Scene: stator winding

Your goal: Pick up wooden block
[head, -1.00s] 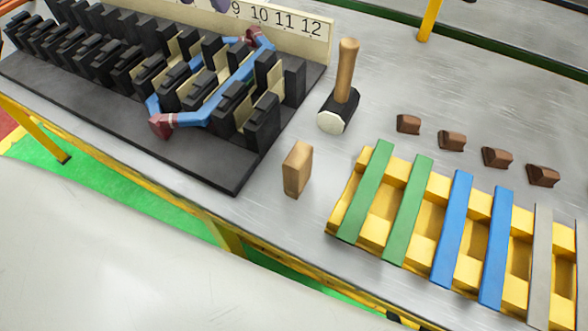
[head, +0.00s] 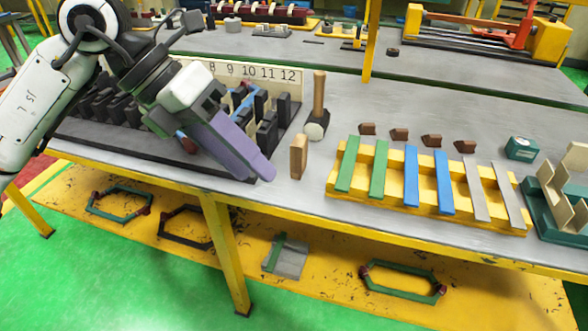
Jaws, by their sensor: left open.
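The wooden block (head: 298,157) stands upright on the grey table, between the black slotted stator fixture and the yellow rack. My left gripper (head: 262,176) reaches in from the left, above the fixture's front right part. Its purple fingers point down and to the right. The fingertips are just left of the block, apart from it in the picture. The gripper is open and nothing shows between its fingers. My right gripper is out of view.
A mallet (head: 317,118) stands just behind the block. The stator fixture (head: 120,142) is partly hidden by my left arm. The yellow rack (head: 400,186) holds green, blue and grey strips, with several brown pieces (head: 399,134) behind it. Hexagonal coils (head: 403,283) lie on the lower shelf.

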